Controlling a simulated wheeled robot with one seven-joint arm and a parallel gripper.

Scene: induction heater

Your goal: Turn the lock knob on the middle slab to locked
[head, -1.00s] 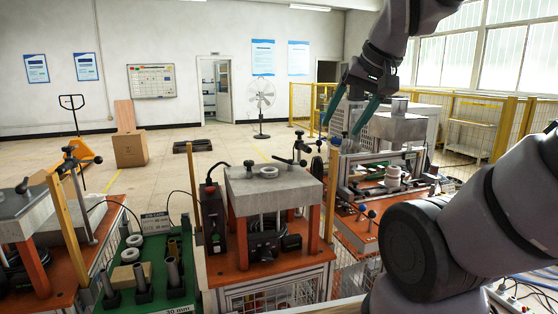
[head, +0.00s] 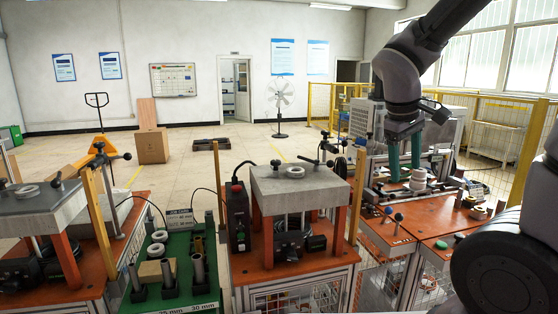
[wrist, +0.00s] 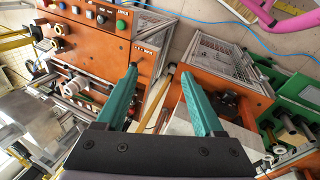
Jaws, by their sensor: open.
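The middle slab (head: 272,184) is a grey block on orange posts, with a white ring (head: 295,172) on top. A dark knob with a thin stem (head: 327,147) stands at its back right corner in the head view; its locked or unlocked position is too small to tell. My gripper (head: 405,170) hangs pointing down, to the right of the middle slab and apart from it. Its teal fingers are open and empty. In the wrist view my gripper (wrist: 160,70) shows spread fingers, with part of a grey slab (wrist: 182,122) behind the right finger. No knob is between the fingers.
The left slab (head: 40,208) stands on another orange bench. A green board (head: 180,245) with rings and tubes lies between the benches. Yellow posts (head: 357,200) rise beside the middle bench. White rings (head: 418,180) stand on the right bench near my fingers.

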